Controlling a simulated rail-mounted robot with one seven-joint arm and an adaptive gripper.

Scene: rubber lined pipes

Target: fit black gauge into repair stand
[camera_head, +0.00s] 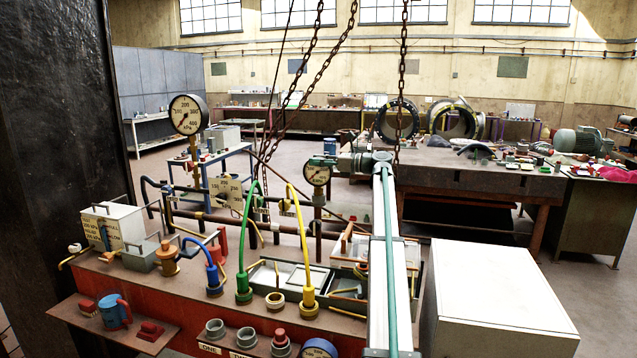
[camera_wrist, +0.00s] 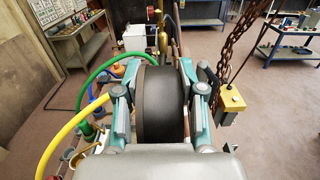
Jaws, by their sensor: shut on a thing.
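The black gauge (camera_head: 317,174), with a pale round dial and dark rim, is in my gripper (camera_head: 328,161) above the pipes at the middle of the bench. In the wrist view, the gauge (camera_wrist: 160,105) shows as a wide black drum with a teal finger on each side. My gripper is shut on it. In the head view a brown upright post (camera_head: 318,208) stands below the gauge; I cannot tell whether they touch. I cannot tell for sure which fixture is the repair stand.
A large gauge (camera_head: 187,114) stands upright at the left. Green (camera_head: 243,245) and yellow (camera_head: 305,245) hoses arch up beside the pipes. Chains (camera_head: 318,72) hang behind. A white box (camera_head: 495,300) is at the right. A yellow pendant box (camera_wrist: 232,98) hangs right of my gripper.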

